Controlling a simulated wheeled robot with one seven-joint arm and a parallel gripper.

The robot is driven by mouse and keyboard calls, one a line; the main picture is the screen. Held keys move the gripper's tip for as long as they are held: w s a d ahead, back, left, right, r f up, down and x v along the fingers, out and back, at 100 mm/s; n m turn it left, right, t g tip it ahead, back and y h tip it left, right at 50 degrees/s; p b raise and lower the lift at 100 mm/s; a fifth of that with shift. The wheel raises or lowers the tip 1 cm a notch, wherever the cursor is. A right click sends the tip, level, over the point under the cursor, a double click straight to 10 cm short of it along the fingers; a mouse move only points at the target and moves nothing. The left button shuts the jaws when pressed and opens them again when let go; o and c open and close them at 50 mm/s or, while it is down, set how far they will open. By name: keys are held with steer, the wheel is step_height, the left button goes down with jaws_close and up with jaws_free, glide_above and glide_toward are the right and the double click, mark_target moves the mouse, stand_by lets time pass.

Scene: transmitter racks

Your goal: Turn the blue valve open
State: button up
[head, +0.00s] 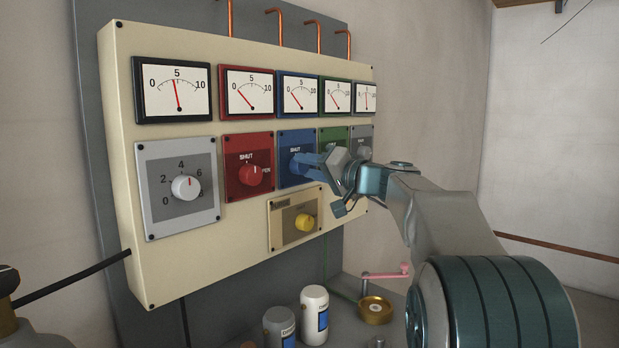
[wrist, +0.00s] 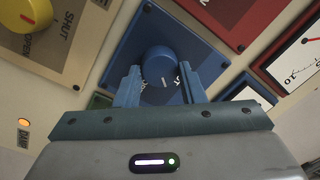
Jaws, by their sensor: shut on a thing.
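The blue valve is a round blue knob (wrist: 160,66) on a blue square plate (head: 290,141), in the panel's row of coloured plates. My gripper (head: 304,166) reaches in from the right in the head view and covers most of the knob there. In the wrist view my gripper's two fingers (wrist: 159,75) stand on either side of the knob, shut on it. A pale mark shows on the knob's face. The blue gauge (head: 298,95) above it has its red needle toward the low left end. Part of the plate's lettering is hidden.
A red valve (head: 250,175) sits close on the left, a green plate (head: 331,135) close on the right. A yellow valve (head: 305,223) is below. A grey dial (head: 186,187) is farther left. Cans (head: 314,300) and a brass dish (head: 376,310) stand below the panel.

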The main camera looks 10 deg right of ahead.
steer(key=m+b, duration=0.1)
steer(key=m, duration=0.4)
steer(key=shift+f+m+t, duration=0.15)
steer(key=shift+m+t, duration=0.15)
steer(key=shift+m, duration=0.1)
steer(key=m, duration=0.5)
steer(key=shift+h, duration=0.3)
steer(key=shift+f, duration=0.1)
steer(key=o, duration=1)
steer(key=shift+s, duration=0.15)
steer(key=b+v, duration=0.2)
steer(key=v, duration=1.1)
steer(key=shift+s, duration=0.35)
steer(key=shift+d+f, duration=0.1)
steer(key=shift+f, duration=0.05)
